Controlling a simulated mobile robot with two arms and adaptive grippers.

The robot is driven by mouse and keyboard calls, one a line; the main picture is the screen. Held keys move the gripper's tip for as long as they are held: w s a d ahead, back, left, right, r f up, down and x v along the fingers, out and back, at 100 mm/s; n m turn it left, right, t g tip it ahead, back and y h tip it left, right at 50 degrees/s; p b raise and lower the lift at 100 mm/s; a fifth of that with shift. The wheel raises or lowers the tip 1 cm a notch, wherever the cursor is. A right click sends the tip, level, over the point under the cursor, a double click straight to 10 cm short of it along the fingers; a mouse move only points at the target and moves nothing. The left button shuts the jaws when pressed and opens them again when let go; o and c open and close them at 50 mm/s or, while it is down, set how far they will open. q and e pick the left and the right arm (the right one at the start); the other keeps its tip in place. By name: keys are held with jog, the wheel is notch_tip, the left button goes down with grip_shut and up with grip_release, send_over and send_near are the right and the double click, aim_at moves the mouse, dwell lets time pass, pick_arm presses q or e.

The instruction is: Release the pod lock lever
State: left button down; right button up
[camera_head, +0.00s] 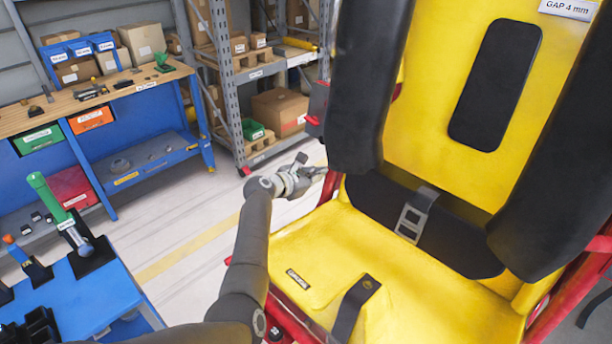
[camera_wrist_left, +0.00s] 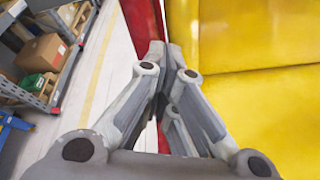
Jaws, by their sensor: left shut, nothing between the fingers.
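A yellow pod seat (camera_head: 400,265) with black shoulder pads fills the right of the head view. No lever is clearly marked as the pod lock lever. A small red part (camera_head: 313,122) sticks out at the left side of the seat back; I cannot tell what it is. My left gripper (camera_head: 318,172) is shut and empty beside the left edge of the seat, below that red part. In the left wrist view its closed fingers (camera_wrist_left: 163,62) point along the red frame (camera_wrist_left: 142,22), next to the yellow seat (camera_wrist_left: 255,90). I cannot tell whether they touch it. My right gripper is out of view.
A workbench (camera_head: 120,85) and a grey shelf rack (camera_head: 228,85) stand behind. Clear floor (camera_head: 190,215) lies between them and the seat.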

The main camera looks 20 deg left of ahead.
pick_arm(q)
jog(key=v, duration=0.4)
jog(key=shift+s+a, duration=0.2)
jog(key=shift+a, duration=0.15)
dwell(0.3)
